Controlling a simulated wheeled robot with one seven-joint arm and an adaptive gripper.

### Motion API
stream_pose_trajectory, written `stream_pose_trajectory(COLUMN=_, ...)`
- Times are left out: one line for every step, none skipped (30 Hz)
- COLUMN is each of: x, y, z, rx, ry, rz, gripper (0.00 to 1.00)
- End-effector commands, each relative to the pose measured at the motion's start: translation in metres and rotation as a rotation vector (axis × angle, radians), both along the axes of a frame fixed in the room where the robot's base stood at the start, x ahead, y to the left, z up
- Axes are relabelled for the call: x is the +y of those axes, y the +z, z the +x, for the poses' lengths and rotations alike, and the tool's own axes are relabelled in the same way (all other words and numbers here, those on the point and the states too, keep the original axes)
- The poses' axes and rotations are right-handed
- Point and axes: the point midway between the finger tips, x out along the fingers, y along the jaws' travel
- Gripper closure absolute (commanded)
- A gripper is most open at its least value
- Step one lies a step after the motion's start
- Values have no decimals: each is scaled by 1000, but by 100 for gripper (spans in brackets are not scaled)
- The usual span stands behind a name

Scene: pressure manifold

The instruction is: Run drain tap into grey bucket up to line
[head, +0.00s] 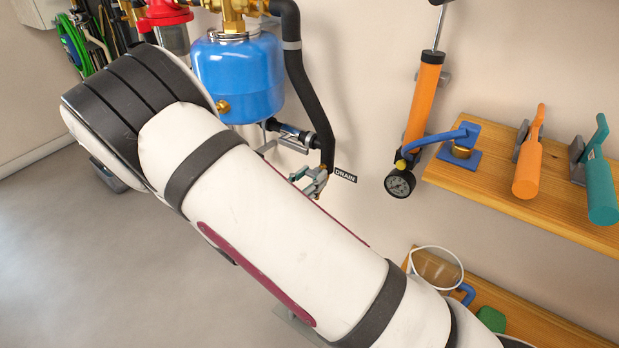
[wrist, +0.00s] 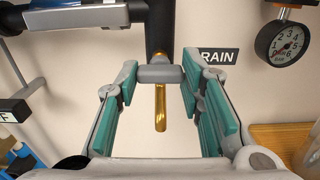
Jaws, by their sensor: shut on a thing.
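The drain tap hangs at the foot of a black hose, beside a DRAIN label (head: 345,175). In the wrist view its brass spout (wrist: 160,112) points down, with a grey tap handle (wrist: 158,74) across its top. My gripper (head: 317,180) is at the tap; in the wrist view (wrist: 159,78) its teal-padded fingers stand on either side of the handle, shut on it. No water shows at the spout. I cannot make out the grey bucket or its line in either view; my arm covers much of the floor below the tap.
A blue tank (head: 238,75) and black hose (head: 305,85) are close by the tap. An orange pump (head: 423,95) with a gauge (head: 399,183) is to the right. Wooden shelves (head: 480,185) hold tools and a clear jug (head: 436,268). Open floor lies left.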

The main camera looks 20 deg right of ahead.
Motion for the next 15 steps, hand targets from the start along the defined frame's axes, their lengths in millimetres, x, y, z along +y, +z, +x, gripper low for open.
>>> stream_pose_trajectory(x=0, y=0, z=0, rx=-2, ry=0, rz=1, gripper=93)
stream_pose_trajectory(x=0, y=0, z=0, rx=-2, ry=1, rz=1, gripper=93)
stream_pose_trajectory(x=0, y=0, z=0, rx=-2, ry=0, rz=1, gripper=61)
stream_pose_trajectory(x=0, y=0, z=0, rx=-1, ry=0, rz=1, gripper=54)
stream_pose_trajectory(x=0, y=0, z=0, rx=0, ry=1, rz=1, gripper=47)
stream_pose_trajectory(x=0, y=0, z=0, rx=0, ry=0, rz=1, gripper=45)
stream_pose_trajectory(x=0, y=0, z=0, rx=0, ry=0, rz=1, gripper=45)
stream_pose_trajectory(x=0, y=0, z=0, rx=0, ry=0, rz=1, gripper=45)
stream_pose_trajectory(x=0, y=0, z=0, rx=0, ry=0, rz=0, gripper=45)
stream_pose_trajectory(x=0, y=0, z=0, rx=0, ry=0, rz=0, gripper=45)
stream_pose_trajectory(x=0, y=0, z=0, rx=0, ry=0, rz=0, gripper=45)
stream_pose_trajectory(x=0, y=0, z=0, rx=0, ry=0, rz=0, gripper=45)
stream_pose_trajectory(x=0, y=0, z=0, rx=0, ry=0, rz=0, gripper=45)
stream_pose_trajectory(x=1, y=0, z=0, rx=0, ry=0, rz=0, gripper=45)
stream_pose_trajectory(x=1, y=0, z=-1, rx=1, ry=1, rz=1, gripper=45)
